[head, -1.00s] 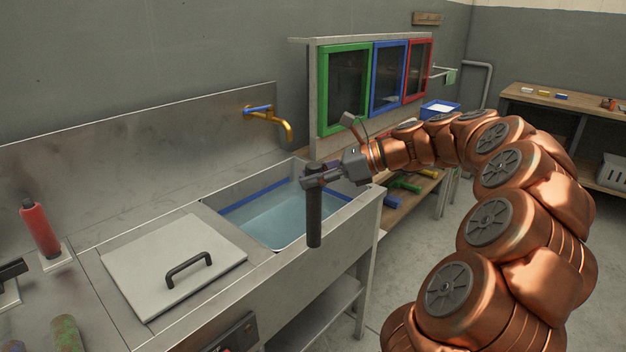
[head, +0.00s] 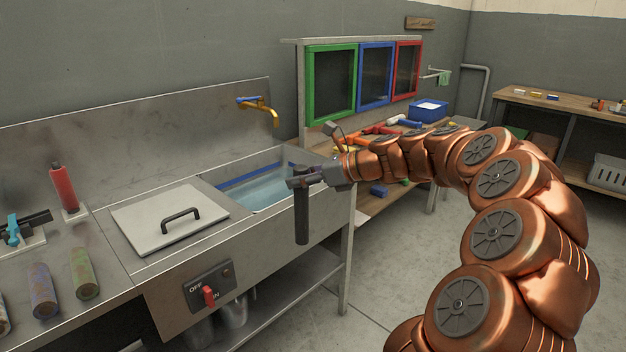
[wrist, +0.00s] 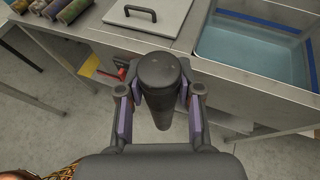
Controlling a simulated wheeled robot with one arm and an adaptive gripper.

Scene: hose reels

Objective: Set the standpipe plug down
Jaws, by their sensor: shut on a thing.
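The standpipe plug (head: 301,213) is a dark grey upright cylinder with a wider top. My gripper (head: 302,181) is shut on it near its top, with one finger on each side in the wrist view (wrist: 159,100). The plug hangs upright just in front of the sink's front edge, clear of any surface that I can see. In the wrist view the plug (wrist: 160,90) points down and away, with the counter front and floor beyond it.
The sink basin (head: 232,199) holds water. Left of it lies a grey lid (head: 160,226) with a black handle. A red bottle (head: 64,188) and several mottled cylinders stand or lie further left. A red-handled switch (head: 208,293) is on the counter front. A blue bin (head: 428,111) stands at the back right.

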